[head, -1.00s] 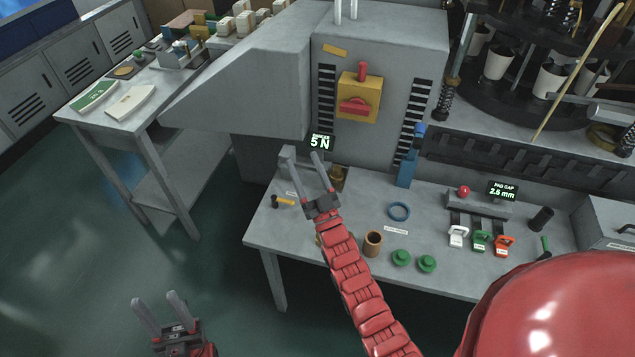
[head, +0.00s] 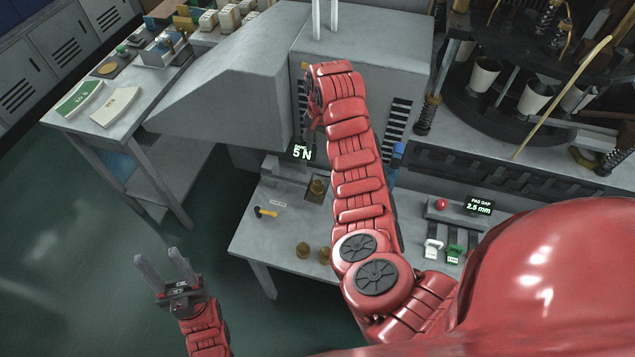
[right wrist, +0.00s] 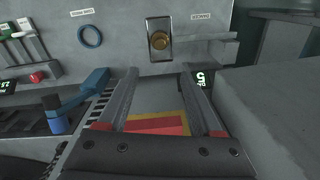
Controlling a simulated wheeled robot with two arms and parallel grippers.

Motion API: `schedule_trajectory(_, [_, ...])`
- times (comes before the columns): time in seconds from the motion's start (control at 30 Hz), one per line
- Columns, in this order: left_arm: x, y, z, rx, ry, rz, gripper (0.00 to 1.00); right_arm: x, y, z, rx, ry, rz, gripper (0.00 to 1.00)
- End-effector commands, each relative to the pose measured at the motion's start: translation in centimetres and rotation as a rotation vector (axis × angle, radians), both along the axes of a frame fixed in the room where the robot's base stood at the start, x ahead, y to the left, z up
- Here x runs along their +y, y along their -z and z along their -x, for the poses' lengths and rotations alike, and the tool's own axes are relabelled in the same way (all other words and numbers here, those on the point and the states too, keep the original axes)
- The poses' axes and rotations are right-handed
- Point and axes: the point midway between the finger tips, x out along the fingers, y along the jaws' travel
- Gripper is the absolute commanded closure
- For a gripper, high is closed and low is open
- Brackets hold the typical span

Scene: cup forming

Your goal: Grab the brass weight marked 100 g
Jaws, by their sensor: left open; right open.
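A brass weight (head: 318,188) sits on a small plate below the 5 N display on the bench; in the right wrist view it is a round brass top (right wrist: 160,41). Two more brass weights (head: 303,250) (head: 325,256) stand near the bench's front edge. I cannot read a 100 g mark on any of them. My right gripper (right wrist: 159,72) is open and empty, raised in front of the grey machine; the arm hides much of it in the head view. My left gripper (head: 157,256) is open and empty over the floor, left of the bench.
The grey machine (head: 240,95) stands behind the bench (head: 255,235). A yellow-and-black tool (head: 265,212) lies left of the brass weights. A blue ring (right wrist: 90,36) and blue lever (right wrist: 75,100) show in the right wrist view.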

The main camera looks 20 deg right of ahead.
Motion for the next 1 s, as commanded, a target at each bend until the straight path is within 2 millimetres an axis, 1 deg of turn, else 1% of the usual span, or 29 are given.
schedule_trajectory(0.07, [0.0, 0.1, 0.0, 0.000, 0.000, 0.000, 0.52, 0.1, 0.0, 0.5, 0.023, 0.008, -0.007, 0.33])
schedule_trajectory(0.23, [0.0, 1.1, 0.0, 0.000, 0.000, 0.000, 0.52, 0.1, 2.5, 0.6, 0.031, 0.010, -0.010, 0.33])
schedule_trajectory(0.3, [0.0, 2.1, 0.0, 0.000, 0.000, 0.000, 0.52, 0.1, 3.9, 0.5, 0.028, 0.009, -0.010, 0.33])
schedule_trajectory(0.37, [0.0, 2.7, 0.0, 0.000, 0.000, 0.000, 0.52, 0.1, 4.9, 0.4, 0.026, 0.009, -0.010, 0.33])
schedule_trajectory(0.53, [0.0, 5.7, 0.0, 0.000, 0.000, 0.000, 0.52, 0.2, 8.8, 0.3, 0.024, 0.009, -0.010, 0.33])
schedule_trajectory(0.63, [0.0, 7.1, 0.0, 0.000, 0.000, 0.000, 0.52, 0.2, 10.5, 0.2, 0.023, 0.010, -0.009, 0.33])
schedule_trajectory(0.67, [0.0, 6.4, 0.0, 0.001, 0.000, 0.000, 0.52, 0.4, 10.3, 0.2, 0.025, 0.008, -0.008, 0.33])
schedule_trajectory(0.7, [0.0, 6.2, 0.0, 0.001, 0.000, 0.000, 0.52, 0.4, 10.7, 0.2, 0.025, 0.008, -0.008, 0.33])
schedule_trajectory(0.8, [0.0, 6.2, 0.0, 0.000, 0.000, 0.000, 0.52, 0.4, 11.5, 0.2, 0.026, 0.008, -0.008, 0.33])
schedule_trajectory(0.9, [0.0, 6.0, 0.0, 0.000, 0.000, 0.000, 0.52, 0.4, 11.9, 0.2, 0.026, 0.008, -0.007, 0.33])
schedule_trajectory(1.0, [0.0, 5.4, 0.0, 0.000, 0.000, 0.000, 0.52, 0.4, 12.2, 0.0, 0.026, 0.008, -0.007, 0.33])
